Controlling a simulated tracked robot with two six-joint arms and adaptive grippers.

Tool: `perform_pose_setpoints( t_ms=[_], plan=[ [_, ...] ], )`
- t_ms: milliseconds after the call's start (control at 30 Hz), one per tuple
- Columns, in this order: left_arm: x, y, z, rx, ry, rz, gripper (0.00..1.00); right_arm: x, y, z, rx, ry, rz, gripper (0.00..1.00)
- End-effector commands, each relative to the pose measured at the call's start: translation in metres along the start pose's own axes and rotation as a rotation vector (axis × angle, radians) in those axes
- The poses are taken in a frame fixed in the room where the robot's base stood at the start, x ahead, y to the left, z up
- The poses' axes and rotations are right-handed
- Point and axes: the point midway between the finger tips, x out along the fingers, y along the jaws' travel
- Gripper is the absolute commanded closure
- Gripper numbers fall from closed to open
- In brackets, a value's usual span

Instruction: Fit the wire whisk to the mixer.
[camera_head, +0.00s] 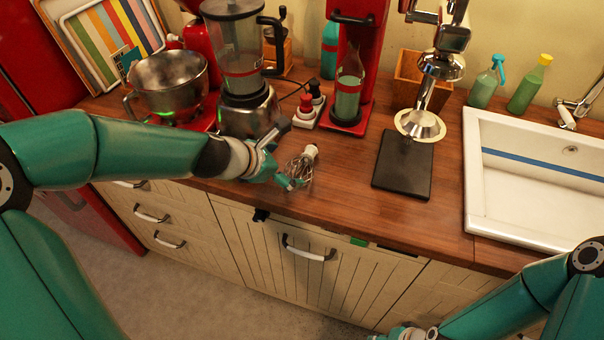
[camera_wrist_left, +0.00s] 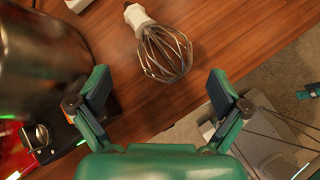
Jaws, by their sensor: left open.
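The wire whisk (camera_head: 300,168) lies on the wooden counter, its white hub pointing to the back. In the left wrist view the whisk (camera_wrist_left: 164,50) lies just beyond the fingertips, between their lines, touching neither. My left gripper (camera_head: 286,155) is open and empty beside the whisk, low over the counter; its fingers also show in the left wrist view (camera_wrist_left: 160,88). The red mixer (camera_head: 200,38) stands at the back left, partly hidden by the blender, with its steel bowl (camera_head: 168,82). Only a bit of my right gripper (camera_head: 405,333) shows at the bottom edge; its fingers are unclear.
The blender (camera_head: 236,60) stands close behind my left gripper. A socket block (camera_head: 309,108), a red machine with a bottle (camera_head: 352,70), a black board (camera_head: 403,165) and a white sink (camera_head: 480,190) line the counter. The counter's front middle (camera_head: 350,215) is clear.

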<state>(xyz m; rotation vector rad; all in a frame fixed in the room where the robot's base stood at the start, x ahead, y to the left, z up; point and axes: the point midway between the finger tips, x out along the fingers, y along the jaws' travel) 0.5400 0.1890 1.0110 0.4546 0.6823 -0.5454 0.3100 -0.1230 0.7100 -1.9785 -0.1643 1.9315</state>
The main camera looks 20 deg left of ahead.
Motion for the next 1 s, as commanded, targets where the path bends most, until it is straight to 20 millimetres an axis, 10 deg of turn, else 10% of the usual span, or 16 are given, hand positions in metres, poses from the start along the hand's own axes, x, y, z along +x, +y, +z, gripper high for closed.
perform_pose_setpoints(
  t_ms=[633, 1000],
  plan=[
    [0.068, -0.007, 0.001, -0.001, 0.001, 0.002, 0.00, 0.029, 0.010, 0.000, 0.000, 0.000, 0.000, 0.60],
    [0.071, -0.006, 0.002, -0.001, 0.001, 0.003, 0.12, 0.029, 0.010, 0.000, 0.000, 0.001, 0.000, 0.60]
  ],
)
